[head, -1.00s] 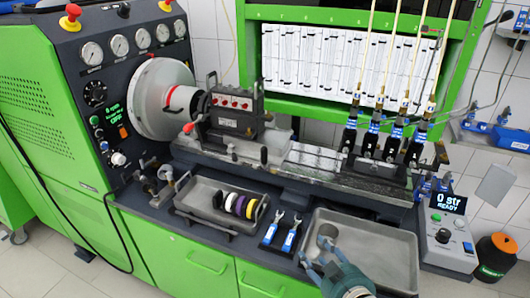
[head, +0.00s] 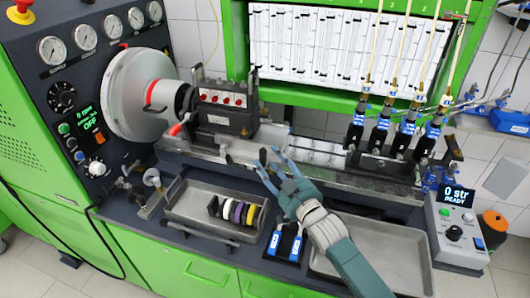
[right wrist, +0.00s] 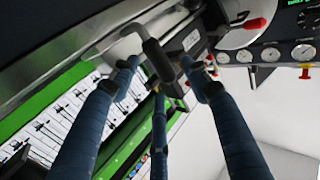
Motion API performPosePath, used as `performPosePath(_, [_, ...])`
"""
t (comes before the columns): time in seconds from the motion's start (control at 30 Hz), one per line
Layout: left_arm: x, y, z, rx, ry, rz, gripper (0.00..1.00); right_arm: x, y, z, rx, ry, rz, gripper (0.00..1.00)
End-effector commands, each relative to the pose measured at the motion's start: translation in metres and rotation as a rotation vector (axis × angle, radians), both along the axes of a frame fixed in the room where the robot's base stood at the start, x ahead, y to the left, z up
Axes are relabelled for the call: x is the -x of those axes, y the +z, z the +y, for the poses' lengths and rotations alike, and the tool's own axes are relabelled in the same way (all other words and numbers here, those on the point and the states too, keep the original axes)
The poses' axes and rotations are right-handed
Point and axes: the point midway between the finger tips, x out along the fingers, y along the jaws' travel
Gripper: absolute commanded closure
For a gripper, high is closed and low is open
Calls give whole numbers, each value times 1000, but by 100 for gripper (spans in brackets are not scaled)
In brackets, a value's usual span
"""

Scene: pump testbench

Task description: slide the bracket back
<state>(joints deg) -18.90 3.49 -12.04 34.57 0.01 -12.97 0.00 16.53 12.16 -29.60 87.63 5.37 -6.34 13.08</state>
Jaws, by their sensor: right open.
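The bracket (head: 222,118) is the dark block with red-capped ports on the bench rail (head: 320,175), beside the large grey drive disc. My right gripper (head: 268,160) is over the rail just right of and in front of the bracket. Its fingers are spread and hold nothing that I can see. In the right wrist view the open fingers (right wrist: 155,75) spread around a dark bent handle (right wrist: 150,42) in the picture; contact cannot be told. My left gripper is not in view.
A tray of coloured rings (head: 205,190) and blue-labelled tools (head: 285,243) lie in front of the rail. A shallow metal tray (head: 405,262) is under my right arm. Several injectors (head: 380,135) stand on the rail's right part. The grey drive disc (head: 130,95) stands left.

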Motion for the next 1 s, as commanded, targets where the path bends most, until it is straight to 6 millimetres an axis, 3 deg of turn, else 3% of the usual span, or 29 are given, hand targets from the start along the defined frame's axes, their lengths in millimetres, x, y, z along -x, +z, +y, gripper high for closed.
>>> performPosePath(0.1, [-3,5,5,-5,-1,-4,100,-17,1,9,0,0,1,53])
performPosePath(0.3, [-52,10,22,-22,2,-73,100,-31,0,16,0,0,1,53])
performPosePath(0.37, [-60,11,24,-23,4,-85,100,-32,0,16,0,0,1,53])
performPosePath(0.47, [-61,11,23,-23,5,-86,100,-33,0,17,0,0,1,53])
performPosePath(0.6, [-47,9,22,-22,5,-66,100,-32,0,17,0,0,1,53])
performPosePath(0.83, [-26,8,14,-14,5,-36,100,-32,0,17,0,0,1,97])
performPosePath(1.0, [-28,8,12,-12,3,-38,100,-32,0,17,-1,0,2,100])
